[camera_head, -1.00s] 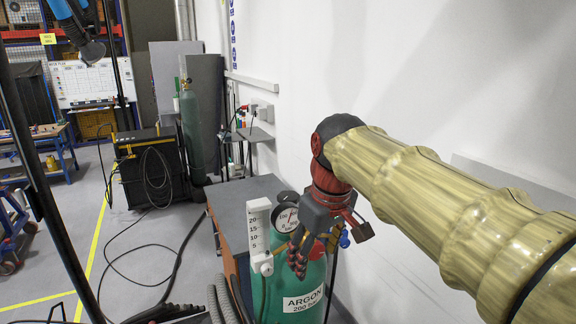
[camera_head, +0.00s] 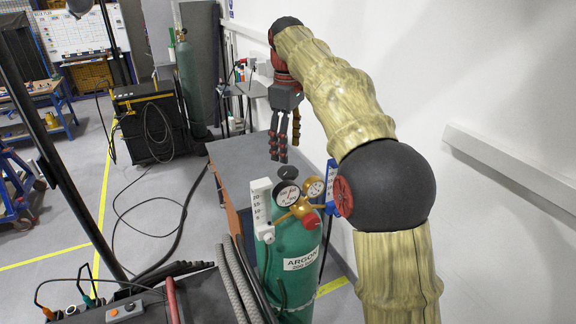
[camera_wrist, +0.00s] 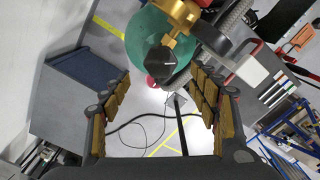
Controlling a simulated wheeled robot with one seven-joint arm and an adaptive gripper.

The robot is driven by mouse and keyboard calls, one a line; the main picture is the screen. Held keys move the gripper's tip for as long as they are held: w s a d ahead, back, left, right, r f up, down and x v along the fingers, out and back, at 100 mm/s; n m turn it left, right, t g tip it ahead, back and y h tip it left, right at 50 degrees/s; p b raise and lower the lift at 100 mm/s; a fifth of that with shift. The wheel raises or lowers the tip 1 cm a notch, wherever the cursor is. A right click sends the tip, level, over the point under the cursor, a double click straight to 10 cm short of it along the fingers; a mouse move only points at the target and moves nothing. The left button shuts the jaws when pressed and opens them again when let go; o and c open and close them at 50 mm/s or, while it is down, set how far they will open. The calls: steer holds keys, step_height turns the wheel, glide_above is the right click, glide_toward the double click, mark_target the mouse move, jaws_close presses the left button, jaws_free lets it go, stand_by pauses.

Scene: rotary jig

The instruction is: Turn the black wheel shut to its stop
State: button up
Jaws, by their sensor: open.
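The black wheel (camera_head: 288,172) sits on top of the green argon cylinder (camera_head: 291,262), beside the pressure gauges. In the wrist view the black wheel (camera_wrist: 160,66) shows between the finger tips and beyond them, with brass fittings next to it. My gripper (camera_head: 279,150) is open and empty, its fingers pointing down. In the head view it appears just above and behind the wheel, with no contact visible. In the wrist view both fingers of my gripper (camera_wrist: 161,80) stand well apart. The wheel's turn angle cannot be read.
A white scale tube (camera_head: 261,207), two round gauges (camera_head: 314,187) and a red knob (camera_head: 310,222) crowd the cylinder's top. A grey-topped cabinet (camera_head: 240,150) stands behind. The white wall (camera_head: 490,80) is close on the right. Hoses (camera_head: 238,285) run at the front left.

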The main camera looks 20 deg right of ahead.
mark_target(288, 170)
steer(key=shift+s+f, duration=0.1)
steer(key=shift+f, duration=3.35)
steer(key=shift+c, duration=0.6)
steer(key=c, duration=1.1)
